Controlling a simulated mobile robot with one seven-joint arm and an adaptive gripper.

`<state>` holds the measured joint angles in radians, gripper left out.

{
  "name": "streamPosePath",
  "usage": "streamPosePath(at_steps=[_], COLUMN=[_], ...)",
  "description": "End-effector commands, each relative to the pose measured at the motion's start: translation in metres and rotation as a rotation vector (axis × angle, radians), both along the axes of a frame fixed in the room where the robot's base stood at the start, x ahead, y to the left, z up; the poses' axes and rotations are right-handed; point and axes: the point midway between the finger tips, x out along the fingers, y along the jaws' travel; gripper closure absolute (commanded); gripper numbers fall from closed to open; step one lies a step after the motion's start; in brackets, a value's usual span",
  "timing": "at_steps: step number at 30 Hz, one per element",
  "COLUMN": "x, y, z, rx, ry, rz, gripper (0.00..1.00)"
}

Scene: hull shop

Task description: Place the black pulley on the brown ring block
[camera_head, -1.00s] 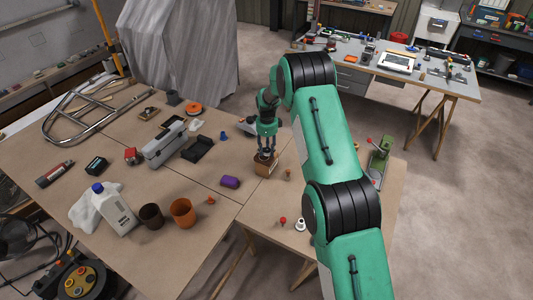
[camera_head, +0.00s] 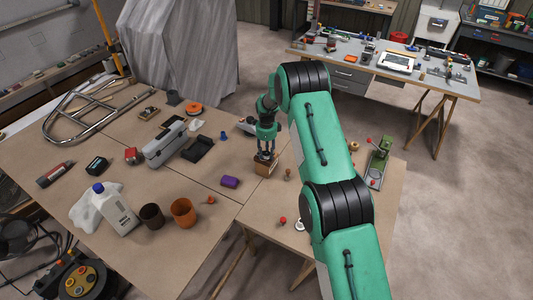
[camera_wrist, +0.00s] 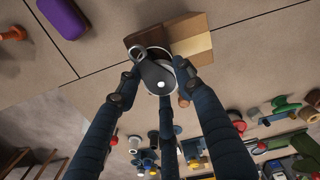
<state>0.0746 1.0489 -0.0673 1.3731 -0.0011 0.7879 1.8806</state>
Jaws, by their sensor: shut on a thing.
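My gripper (camera_head: 266,150) points down over the brown ring block (camera_head: 265,170) on the table. In the wrist view its fingers (camera_wrist: 160,78) are closed around the black pulley (camera_wrist: 157,73), which has a metal eye at one end and a pale rim. The brown ring block, with a lighter wooden end (camera_wrist: 190,44), lies just behind the pulley in that view. The pulley overlaps the block's edge there. I cannot tell whether they touch. The block's ring is not clear in either view.
A purple block (camera_head: 229,182) lies to the left of the brown block. A small brown peg (camera_head: 288,174) stands close on its right. A red-topped knob (camera_head: 283,221) lies nearer, and a green press (camera_head: 379,165) stands to the right of my arm.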

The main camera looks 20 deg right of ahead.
Motion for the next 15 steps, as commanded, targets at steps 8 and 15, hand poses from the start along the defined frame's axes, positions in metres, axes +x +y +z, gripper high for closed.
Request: streamPosePath(at_steps=[8,15], x=[0.0007,0.0006], y=[-0.0001,0.0], z=[-0.0016,-0.0051], rx=[0.0,0.0], ry=[-0.002,-0.001], rz=[0.0,0.0], gripper=[0.9,0.59])
